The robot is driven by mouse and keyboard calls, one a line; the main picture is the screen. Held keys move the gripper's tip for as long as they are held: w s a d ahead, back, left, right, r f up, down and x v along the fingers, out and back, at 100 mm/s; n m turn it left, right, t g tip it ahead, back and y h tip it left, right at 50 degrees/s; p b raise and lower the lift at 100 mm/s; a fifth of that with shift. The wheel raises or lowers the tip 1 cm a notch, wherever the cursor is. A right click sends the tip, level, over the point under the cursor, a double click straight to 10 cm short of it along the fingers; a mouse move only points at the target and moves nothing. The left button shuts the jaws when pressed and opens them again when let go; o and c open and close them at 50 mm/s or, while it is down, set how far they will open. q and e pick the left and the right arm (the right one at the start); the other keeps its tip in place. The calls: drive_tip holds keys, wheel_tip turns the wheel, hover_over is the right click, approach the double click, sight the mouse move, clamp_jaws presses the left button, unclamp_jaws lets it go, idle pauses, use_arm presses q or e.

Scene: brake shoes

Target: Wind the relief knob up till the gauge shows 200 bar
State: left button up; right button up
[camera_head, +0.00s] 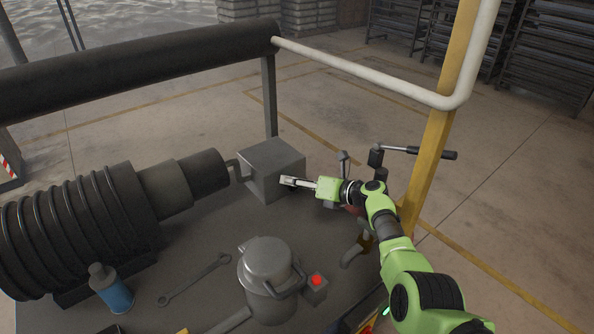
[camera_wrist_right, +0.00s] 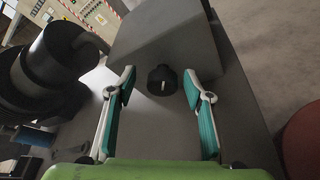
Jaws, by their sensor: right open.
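The relief knob (camera_wrist_right: 162,80) is a small black knob with a white mark, on the face of a grey block (camera_wrist_right: 175,35). In the head view the block (camera_head: 270,168) stands on the bench, and my right gripper (camera_head: 289,182) reaches its right side, hiding the knob. In the right wrist view my right gripper (camera_wrist_right: 159,86) is open, with its fingertips either side of the knob and a gap on both sides. I cannot make out a gauge face in either view. My left gripper is not in view.
A ribbed dark cylinder (camera_head: 85,225) joins the block from the left. A lidded grey pot (camera_head: 268,270), a red button box (camera_head: 315,286), a spanner (camera_head: 195,280) and a blue bottle (camera_head: 113,292) are on the bench. A yellow post (camera_head: 432,150) rises beside my right arm.

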wheel_tip(320, 180, up, 9)
idle(0.4)
drive_tip(key=shift+r, duration=0.1)
